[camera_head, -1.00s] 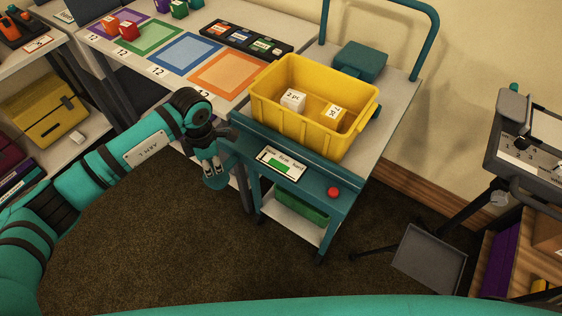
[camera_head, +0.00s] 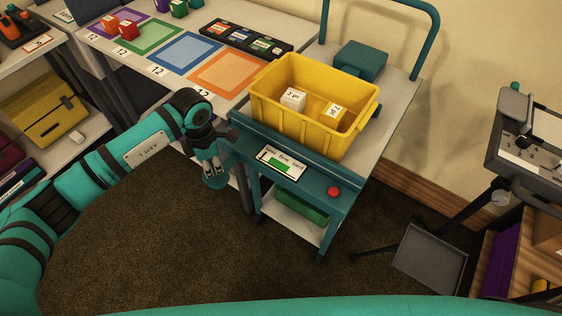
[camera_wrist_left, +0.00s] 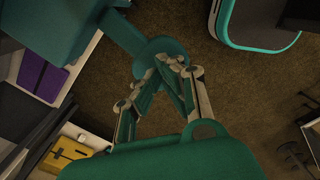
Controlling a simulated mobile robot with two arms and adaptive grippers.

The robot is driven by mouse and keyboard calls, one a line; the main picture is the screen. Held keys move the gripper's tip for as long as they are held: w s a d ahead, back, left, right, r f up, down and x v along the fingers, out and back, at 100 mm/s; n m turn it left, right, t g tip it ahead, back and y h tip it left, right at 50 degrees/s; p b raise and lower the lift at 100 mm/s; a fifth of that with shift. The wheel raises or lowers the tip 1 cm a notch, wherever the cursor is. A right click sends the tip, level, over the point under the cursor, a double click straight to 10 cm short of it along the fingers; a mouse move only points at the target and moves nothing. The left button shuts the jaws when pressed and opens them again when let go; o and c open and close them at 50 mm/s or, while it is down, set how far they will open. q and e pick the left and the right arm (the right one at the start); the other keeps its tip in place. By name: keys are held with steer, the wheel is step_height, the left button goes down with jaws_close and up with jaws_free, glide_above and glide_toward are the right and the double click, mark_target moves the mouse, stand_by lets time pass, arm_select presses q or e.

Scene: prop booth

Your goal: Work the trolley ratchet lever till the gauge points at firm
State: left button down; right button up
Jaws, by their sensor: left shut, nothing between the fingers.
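The trolley (camera_head: 345,210) has a teal front with a small white gauge (camera_head: 282,162). The gauge has a green band near its middle; its mark seems to be at the left end, left of the green, but is too small to read surely. A teal round-ended piece, apparently the ratchet lever (camera_head: 216,183), sticks out at the trolley's left side; it also shows in the left wrist view (camera_wrist_left: 165,47). My left gripper (camera_head: 211,172) is shut and empty, fingertips pointing down at the round end. I cannot tell whether they touch it. My right gripper is out of view.
A yellow bin (camera_head: 300,120) with two white-labelled blocks stands on the trolley. A red button (camera_head: 333,192) is on its front right. A table (camera_head: 185,130) with coloured squares is behind my left arm. A grey stand (camera_head: 430,258) is at right.

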mark_target(215, 176)
arm_select(q)
steer(key=shift+f+b, duration=2.4)
steer(key=shift+f, duration=0.55)
steer(key=shift+r+p, duration=1.35)
steer(key=shift+r, duration=0.6)
steer(key=shift+r+p, duration=1.65)
steer(key=shift+r, duration=1.15)
steer(key=shift+f, duration=0.1)
